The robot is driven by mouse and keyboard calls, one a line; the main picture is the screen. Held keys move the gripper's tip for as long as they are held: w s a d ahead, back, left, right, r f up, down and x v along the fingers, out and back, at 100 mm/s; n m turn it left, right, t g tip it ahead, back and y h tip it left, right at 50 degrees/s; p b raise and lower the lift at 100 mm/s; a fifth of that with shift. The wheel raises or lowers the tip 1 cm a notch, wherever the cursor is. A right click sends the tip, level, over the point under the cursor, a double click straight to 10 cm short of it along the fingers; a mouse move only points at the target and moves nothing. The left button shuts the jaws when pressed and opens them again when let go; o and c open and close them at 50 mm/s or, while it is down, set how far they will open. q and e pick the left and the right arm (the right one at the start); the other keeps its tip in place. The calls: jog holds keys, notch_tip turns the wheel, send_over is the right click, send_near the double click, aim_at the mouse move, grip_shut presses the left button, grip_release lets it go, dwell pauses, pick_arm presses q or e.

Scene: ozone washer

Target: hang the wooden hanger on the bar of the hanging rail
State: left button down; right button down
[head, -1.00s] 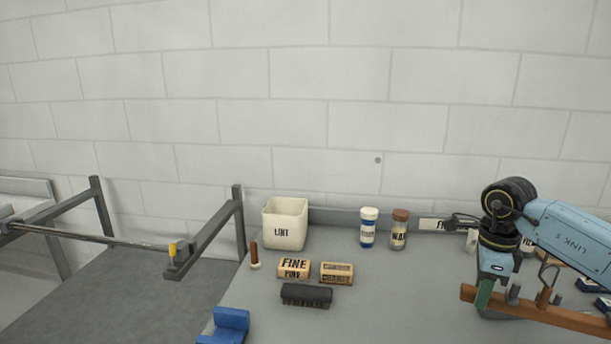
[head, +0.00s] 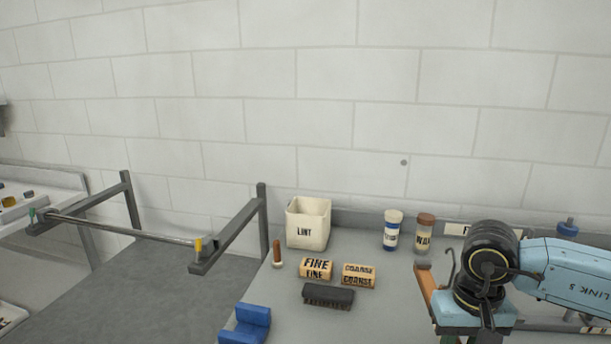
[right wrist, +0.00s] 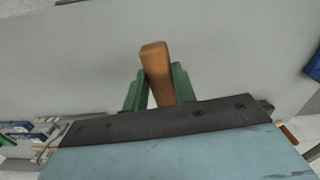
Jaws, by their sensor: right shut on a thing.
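The wooden hanger (head: 427,287) shows in the head view as a brown bar pointing away from me, with a thin metal hook beside it. My right gripper (head: 466,338) is low at the right, its fingers mostly cut off by the frame edge. In the right wrist view the hanger's wood (right wrist: 157,72) sits between the green fingers of my right gripper (right wrist: 158,90), which is shut on it. The hanging rail's bar (head: 120,228) is at the left in the head view, apart from the hanger. Its near right end has a yellow tip. My left gripper is not in view.
Between rail and hanger stand a LINT box (head: 307,226), a brown-handled piece (head: 277,253), FINE (head: 317,268) and COARSE (head: 359,274) blocks, a dark brush (head: 328,296) and a blue holder (head: 245,325). Two jars (head: 392,231) stand behind. Space around the bar looks clear.

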jog(key=shift+n, duration=0.5)
jog(key=a, duration=0.4)
jog(key=shift+a, duration=0.35)
